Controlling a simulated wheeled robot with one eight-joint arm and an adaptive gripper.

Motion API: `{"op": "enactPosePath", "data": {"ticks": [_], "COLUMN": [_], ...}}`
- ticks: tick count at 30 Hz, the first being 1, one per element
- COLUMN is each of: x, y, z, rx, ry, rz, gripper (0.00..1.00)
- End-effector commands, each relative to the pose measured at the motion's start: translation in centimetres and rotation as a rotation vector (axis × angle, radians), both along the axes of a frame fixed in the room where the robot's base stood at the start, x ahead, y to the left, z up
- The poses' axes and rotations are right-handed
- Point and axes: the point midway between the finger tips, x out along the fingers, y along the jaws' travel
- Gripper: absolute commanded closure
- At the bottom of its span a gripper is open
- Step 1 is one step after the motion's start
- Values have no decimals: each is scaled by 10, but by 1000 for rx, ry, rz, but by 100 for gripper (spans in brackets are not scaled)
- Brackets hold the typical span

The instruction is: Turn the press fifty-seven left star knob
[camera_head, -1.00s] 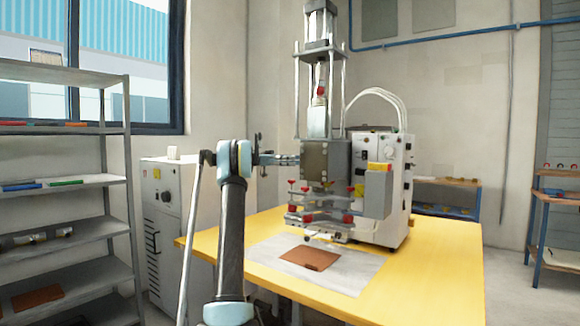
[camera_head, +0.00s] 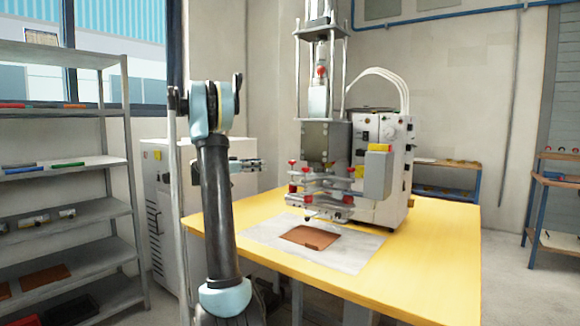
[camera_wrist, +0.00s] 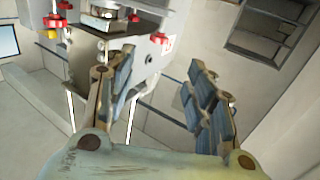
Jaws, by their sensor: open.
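The press (camera_head: 325,140) stands on the yellow table (camera_head: 440,270), with small red knobs around its lower plates. One red knob (camera_head: 292,164) is at the upper left of this cluster and another (camera_head: 293,188) is below it. I cannot tell which is the left star knob, and no press number is readable. My gripper (camera_head: 258,164) is left of the press, apart from the knobs. In the wrist view my gripper (camera_wrist: 160,80) is open and empty. There, a red knob (camera_wrist: 159,38) shows beyond the fingers and another (camera_wrist: 55,21) at upper left.
A brown plate (camera_head: 312,237) lies on a grey mat (camera_head: 265,232) before the press. A white control box (camera_head: 390,150) stands behind right. A grey shelf rack (camera_head: 70,165) is at left, and a white cabinet (camera_head: 155,210) stands behind my arm.

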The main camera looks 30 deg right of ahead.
Motion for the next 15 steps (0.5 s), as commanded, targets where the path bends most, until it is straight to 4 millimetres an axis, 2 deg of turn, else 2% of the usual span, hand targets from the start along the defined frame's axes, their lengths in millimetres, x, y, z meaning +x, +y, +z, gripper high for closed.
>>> {"op": "enactPosePath", "data": {"ticks": [5,15], "x": [-2,-8], "y": [-21,-80], "z": [0,0], "rx": [0,0], "ry": [0,0], "rz": [-4,-5], "gripper": [50,50]}}
